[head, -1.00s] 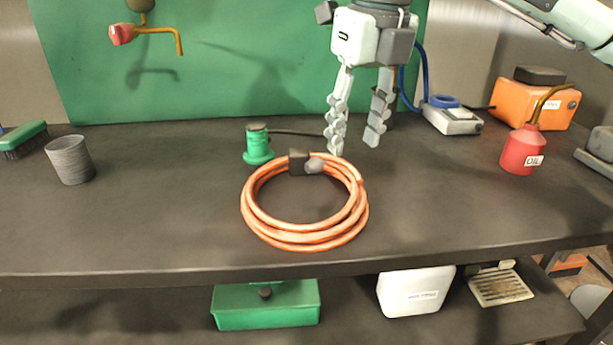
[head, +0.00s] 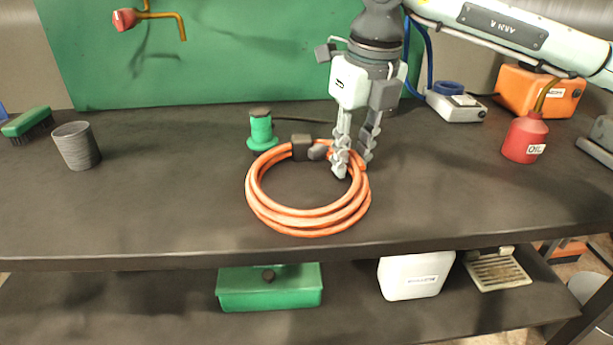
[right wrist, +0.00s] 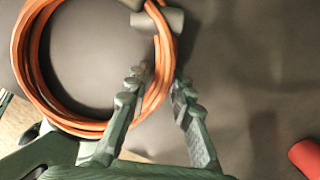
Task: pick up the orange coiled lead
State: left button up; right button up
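The orange coiled lead (head: 308,222) lies flat on the dark workbench, with a dark plug block at its back edge. My right gripper (head: 352,168) is at the coil's right back side, fingers pointing down, with one finger in front of the coil strands. In the right wrist view the coil (right wrist: 34,80) fills the upper left. There the right gripper's fingers (right wrist: 162,78) are apart, with the coil's strands passing between them, nearer the left finger. I see no firm contact on both sides.
A green spool-like item (head: 261,132) stands just behind the coil. A grey ribbed cup (head: 76,146) and green brush (head: 26,122) are at left. A red oil can (head: 524,138) and orange box (head: 538,92) are at right. The bench's front is clear.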

grip_shut()
jog(key=shift+r, duration=0.1)
